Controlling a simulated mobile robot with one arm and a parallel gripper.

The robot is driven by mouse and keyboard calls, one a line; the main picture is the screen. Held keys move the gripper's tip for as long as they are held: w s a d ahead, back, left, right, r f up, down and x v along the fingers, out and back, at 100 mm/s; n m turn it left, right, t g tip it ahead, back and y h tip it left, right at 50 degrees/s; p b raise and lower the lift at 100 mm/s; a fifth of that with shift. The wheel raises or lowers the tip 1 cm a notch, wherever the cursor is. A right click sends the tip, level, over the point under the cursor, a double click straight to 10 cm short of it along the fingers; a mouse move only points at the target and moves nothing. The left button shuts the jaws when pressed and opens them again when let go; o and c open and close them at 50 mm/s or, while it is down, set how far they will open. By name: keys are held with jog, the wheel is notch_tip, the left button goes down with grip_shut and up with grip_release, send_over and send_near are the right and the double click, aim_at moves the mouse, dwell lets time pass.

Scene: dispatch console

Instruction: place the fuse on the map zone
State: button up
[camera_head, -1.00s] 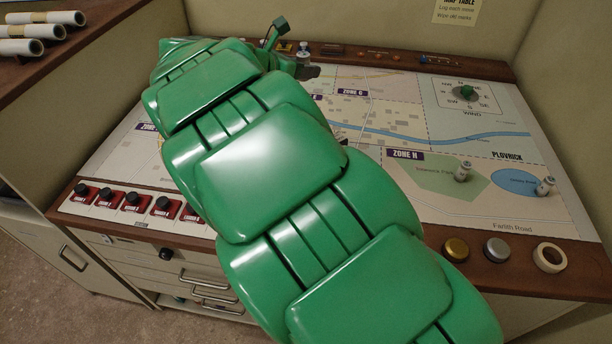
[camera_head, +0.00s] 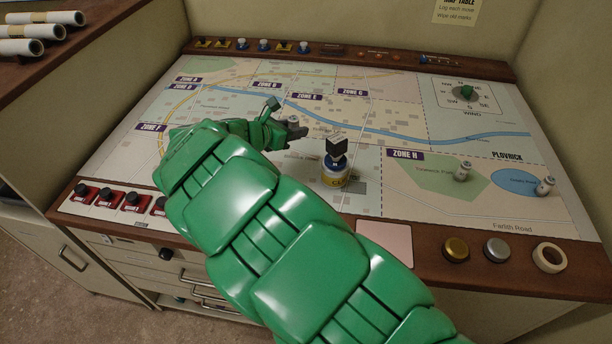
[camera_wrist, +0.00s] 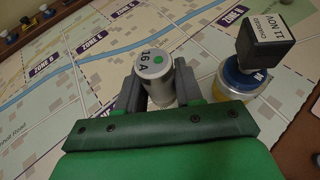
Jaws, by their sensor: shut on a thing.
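A grey cylindrical fuse (camera_wrist: 154,64) with "16 A" and a green dot on its end stands between the fingers of my gripper (camera_wrist: 160,88) in the wrist view. The gripper is shut on it. In the head view my gripper (camera_head: 288,130) is over the middle of the map (camera_head: 240,102), just below the Zone E label (camera_head: 307,97). I cannot tell whether the fuse touches the map. My arm hides part of the map's lower left.
A tape roll (camera_head: 549,257) lies on the front edge.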

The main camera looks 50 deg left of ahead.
aim_at(295, 164)
jog(key=shift+f, duration=5.25)
jog(key=shift+f, duration=0.15)
jog(key=o, duration=1.1)
jog(key=shift+c, duration=0.2)
jog(key=shift+s+r, duration=0.15)
jog(key=shift+r, duration=0.05)
jog(key=v, duration=1.1)
jog(key=shift+s+r, duration=0.2)
jog(key=shift+s, duration=0.15)
jog(key=shift+w, duration=0.1)
